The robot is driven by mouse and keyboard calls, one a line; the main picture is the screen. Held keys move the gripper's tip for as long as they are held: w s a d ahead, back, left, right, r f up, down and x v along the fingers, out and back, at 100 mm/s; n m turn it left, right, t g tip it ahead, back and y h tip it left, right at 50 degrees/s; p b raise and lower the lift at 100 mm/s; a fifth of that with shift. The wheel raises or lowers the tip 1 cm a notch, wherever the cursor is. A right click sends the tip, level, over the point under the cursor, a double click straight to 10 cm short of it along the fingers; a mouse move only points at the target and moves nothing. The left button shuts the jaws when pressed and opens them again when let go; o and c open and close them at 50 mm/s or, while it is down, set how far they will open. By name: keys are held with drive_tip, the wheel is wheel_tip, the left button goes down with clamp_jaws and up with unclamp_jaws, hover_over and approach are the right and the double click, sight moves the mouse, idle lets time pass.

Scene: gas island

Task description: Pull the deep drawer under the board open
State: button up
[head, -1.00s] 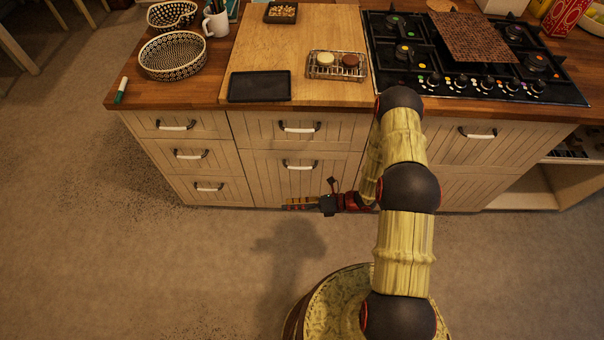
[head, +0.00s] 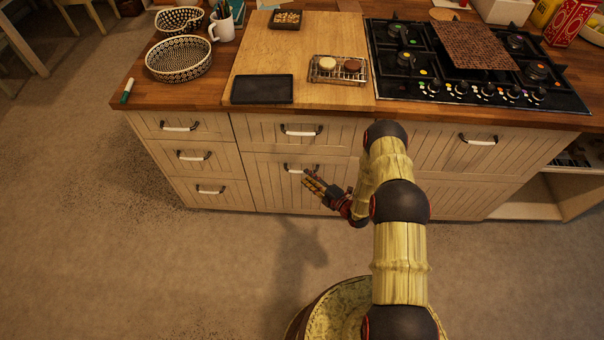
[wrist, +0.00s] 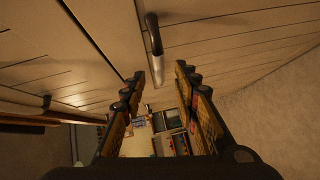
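The deep drawer (head: 270,187) is the lower wooden front under the cutting board (head: 305,55) and looks shut. Its white handle with dark ends (head: 301,168) is on the upper part of the front. In the wrist view the handle (wrist: 156,55) lies ahead of and between the two finger lines. My gripper (head: 311,182) is just below and in front of the handle, pointing up and left. In the wrist view its fingers (wrist: 158,92) are spread apart with nothing between them. I cannot tell any contact with the handle.
A shallower drawer (head: 260,130) sits above the deep one. Narrow drawers (head: 185,155) stand to the left, and a wide front (head: 455,150) to the right under the hob (head: 400,85). The floor (head: 200,270) before the drawers is clear.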

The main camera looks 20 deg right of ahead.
sight(302, 171)
drive_tip(key=shift+b+x, duration=0.55)
drive_tip(key=shift+x, duration=1.8)
drive_tip(key=c, duration=0.4)
drive_tip(key=c, duration=0.3)
clamp_jaws()
